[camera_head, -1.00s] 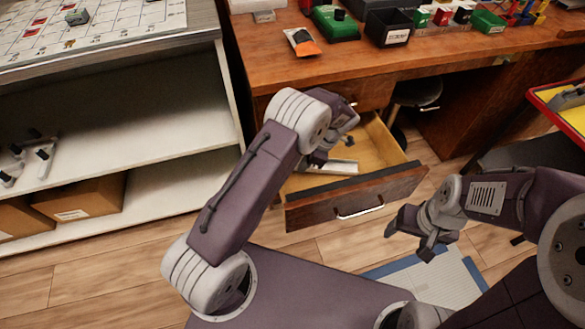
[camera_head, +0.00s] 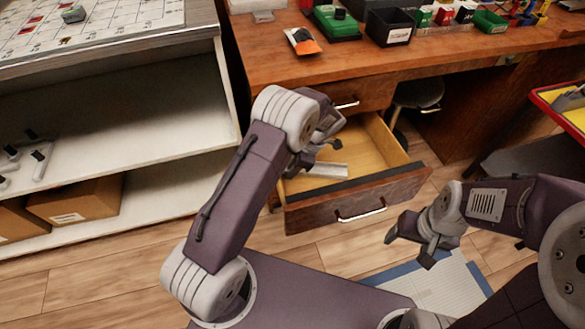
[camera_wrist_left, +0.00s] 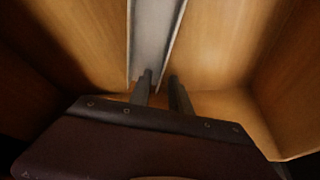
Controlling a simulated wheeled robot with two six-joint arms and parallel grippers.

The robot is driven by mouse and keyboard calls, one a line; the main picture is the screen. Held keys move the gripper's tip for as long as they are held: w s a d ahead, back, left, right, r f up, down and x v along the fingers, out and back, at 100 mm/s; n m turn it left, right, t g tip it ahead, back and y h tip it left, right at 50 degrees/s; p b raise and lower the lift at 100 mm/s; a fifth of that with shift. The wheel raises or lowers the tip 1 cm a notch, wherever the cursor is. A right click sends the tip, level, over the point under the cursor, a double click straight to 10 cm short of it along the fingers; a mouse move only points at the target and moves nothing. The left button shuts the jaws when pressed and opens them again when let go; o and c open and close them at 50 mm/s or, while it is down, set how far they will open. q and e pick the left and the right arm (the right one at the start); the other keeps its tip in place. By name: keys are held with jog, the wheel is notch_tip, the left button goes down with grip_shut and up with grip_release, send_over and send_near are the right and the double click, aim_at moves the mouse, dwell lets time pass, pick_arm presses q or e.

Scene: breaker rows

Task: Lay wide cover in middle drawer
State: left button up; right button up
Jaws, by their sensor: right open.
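The wide cover (camera_head: 330,170), a pale grey channel-like strip, lies on the floor of the pulled-out desk drawer (camera_head: 357,205). My left gripper (camera_head: 320,152) is over the drawer, and its arm hides the drawer's left part. In the left wrist view the cover (camera_wrist_left: 153,45) runs away from the fingers (camera_wrist_left: 163,82). The fingers stand apart, the left one in front of the cover and the right one beside its edge; they look open, with the cover beyond them. My right gripper (camera_head: 408,250) is open and empty above the floor, right of the drawer front.
A closed drawer with a handle (camera_head: 347,104) sits above the open one. The desktop (camera_head: 360,65) holds an orange packet (camera_head: 302,41), a green device (camera_head: 337,22) and bins. A white shelf (camera_head: 110,100) stands left, a stool (camera_head: 416,95) behind the drawer, a blue-edged sheet (camera_head: 445,285) on the floor.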

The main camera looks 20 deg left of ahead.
pick_arm(q)
jog(key=shift+r, duration=0.1)
jog(key=p+v, duration=0.3)
jog(key=v, duration=0.3)
jog(key=p, duration=0.3)
send_over(335, 175)
jog(key=shift+f, duration=0.4)
jog(key=s+a+r+m+h, duration=0.3)
jog(key=s+a+r+m, duration=0.4)
jog(key=a+r+m, duration=0.3)
jog(key=s+a+m+t+h, duration=0.1)
jog(key=s+a+m, duration=0.1)
jog(key=s+m, duration=0.4)
jog(key=s+a+m+t+h, duration=0.1)
jog(key=s+a+m, duration=0.25)
jog(key=s, duration=0.55)
notch_tip(335, 175, up, 33)
jog(key=p, duration=3.2)
jog(key=shift+w+d+m, duration=0.3)
jog(key=shift+d+m, duration=0.05)
jog(key=shift+d, duration=0.1)
